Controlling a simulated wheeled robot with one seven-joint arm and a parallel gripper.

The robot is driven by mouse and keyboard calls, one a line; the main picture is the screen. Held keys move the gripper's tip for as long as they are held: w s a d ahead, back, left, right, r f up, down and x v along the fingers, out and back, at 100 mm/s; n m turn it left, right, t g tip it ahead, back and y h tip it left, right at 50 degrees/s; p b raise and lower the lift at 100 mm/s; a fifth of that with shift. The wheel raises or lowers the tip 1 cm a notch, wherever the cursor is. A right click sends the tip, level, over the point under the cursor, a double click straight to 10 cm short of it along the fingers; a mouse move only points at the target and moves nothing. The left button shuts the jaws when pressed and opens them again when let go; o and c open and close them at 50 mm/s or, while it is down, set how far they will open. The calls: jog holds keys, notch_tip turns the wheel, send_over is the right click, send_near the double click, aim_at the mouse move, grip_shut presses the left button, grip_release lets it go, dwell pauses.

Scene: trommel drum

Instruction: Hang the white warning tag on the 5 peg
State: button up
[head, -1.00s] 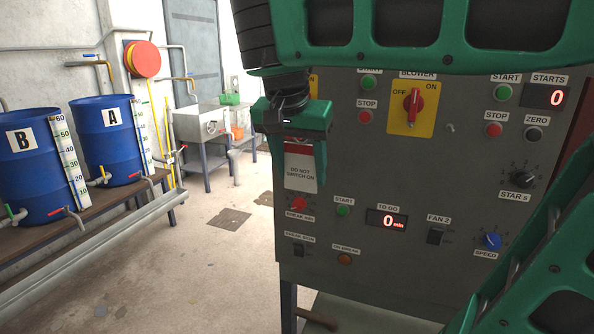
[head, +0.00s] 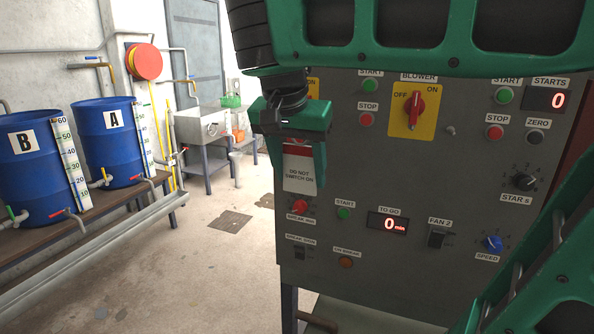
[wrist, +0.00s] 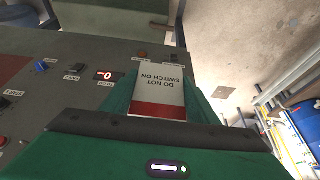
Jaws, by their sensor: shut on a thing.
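The white warning tag (head: 299,178) has a red band and reads "DO NOT SWITCH ON". My gripper (head: 306,160) is shut on its red-banded end, and the tag hangs down in front of the left side of the grey control panel. In the wrist view the tag (wrist: 160,88) lies between the two green fingers of my gripper (wrist: 165,108), its lettering upside down. A small metal peg (head: 450,131) sticks out of the panel right of the blower switch. I cannot read any number 5 by a peg. The gripper hides part of the panel's left side.
The grey panel (head: 400,170) carries several buttons, a red blower switch (head: 414,108) on a yellow plate, displays and knobs. Blue barrels A (head: 108,150) and B (head: 35,175) stand on a bench at left. A sink (head: 205,125) is behind. The floor between is open.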

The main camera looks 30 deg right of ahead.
aim_at(293, 178)
jog(key=shift+s+a, duration=1.1)
jog(key=shift+a, duration=0.25)
jog(key=shift+s+a, duration=0.9)
jog(key=shift+a, duration=0.3)
jog(key=shift+s+a, duration=0.9)
jog(key=shift+a, duration=0.25)
